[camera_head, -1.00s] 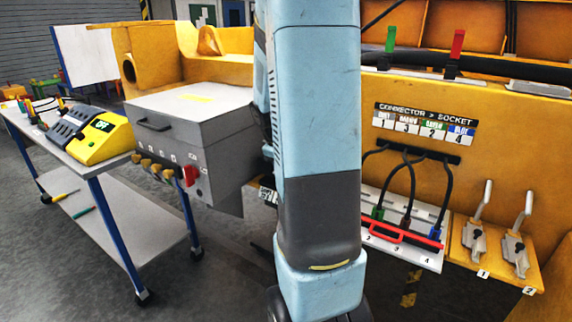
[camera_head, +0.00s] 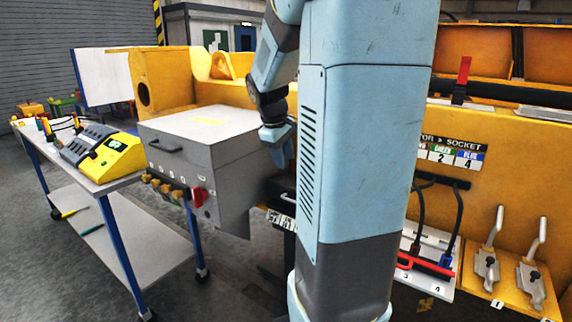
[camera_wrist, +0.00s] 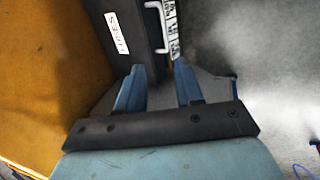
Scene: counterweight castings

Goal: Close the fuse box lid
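In the wrist view, a dark panel (camera_wrist: 112,58) carries a white label reading FUSES, upside down in the picture. A white bar handle (camera_wrist: 158,28) stands at its right edge. I take this panel to be the fuse box lid; how far open it is, I cannot tell. My gripper (camera_wrist: 158,80) is open and empty, its two blue fingers apart and pointing toward the panel's near edge and handle. In the head view my gripper (camera_head: 278,140) hangs beside the grey cabinet, and my arm hides most of the area behind it.
A grey cabinet (camera_head: 225,150) with a red switch stands left of my arm. A table (camera_head: 150,255) with a yellow device (camera_head: 113,158) is farther left. Connector cables (camera_head: 456,225) and two levers (camera_head: 530,270) are at the right. A yellow wall (camera_wrist: 35,70) borders the wrist view's left.

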